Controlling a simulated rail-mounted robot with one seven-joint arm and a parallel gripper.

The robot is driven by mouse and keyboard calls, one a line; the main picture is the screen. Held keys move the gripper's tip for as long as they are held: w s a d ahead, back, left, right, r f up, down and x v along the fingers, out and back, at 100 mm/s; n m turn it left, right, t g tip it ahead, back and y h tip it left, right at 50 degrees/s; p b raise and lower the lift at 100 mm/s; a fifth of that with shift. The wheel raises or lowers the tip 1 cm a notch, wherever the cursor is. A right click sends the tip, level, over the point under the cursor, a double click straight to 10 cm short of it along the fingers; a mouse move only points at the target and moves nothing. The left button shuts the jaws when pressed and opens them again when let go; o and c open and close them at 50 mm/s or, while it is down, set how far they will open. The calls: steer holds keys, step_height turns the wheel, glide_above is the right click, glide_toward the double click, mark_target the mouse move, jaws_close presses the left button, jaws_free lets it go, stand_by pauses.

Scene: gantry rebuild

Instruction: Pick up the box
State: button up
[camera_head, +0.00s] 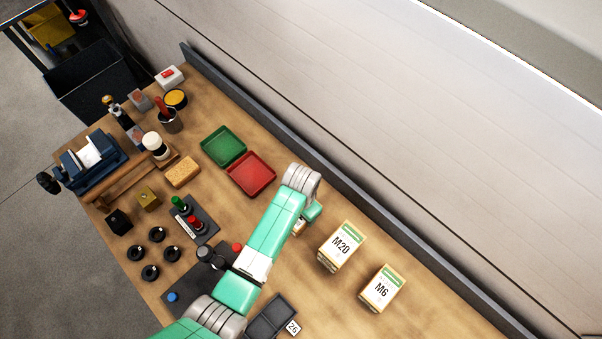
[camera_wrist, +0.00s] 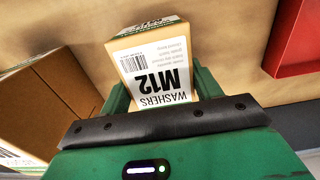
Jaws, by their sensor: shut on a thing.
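The box is a small cardboard one with a white label reading WASHERS M12 (camera_wrist: 150,60). In the wrist view it sits between the green fingers of my gripper (camera_wrist: 163,90), which is shut on it. The lettering appears upside down. In the head view my arm covers most of my gripper (camera_head: 307,220), and only a small part of the box (camera_head: 299,228) shows beside it. I cannot tell whether the box touches the bench or is raised. Two other boxes, M20 (camera_head: 341,246) and M6 (camera_head: 380,288), stand to the right of my gripper.
A larger-looking cardboard box (camera_wrist: 40,95) is close on the left in the wrist view. Red (camera_head: 251,174) and green (camera_head: 223,147) trays lie up-left of my gripper. A dark raised edge (camera_head: 400,248) runs along the bench's back. Tools and knobs fill the left side.

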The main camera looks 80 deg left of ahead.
step_height(320, 180, up, 10)
steer(key=shift+f, duration=0.1)
stand_by(0.4)
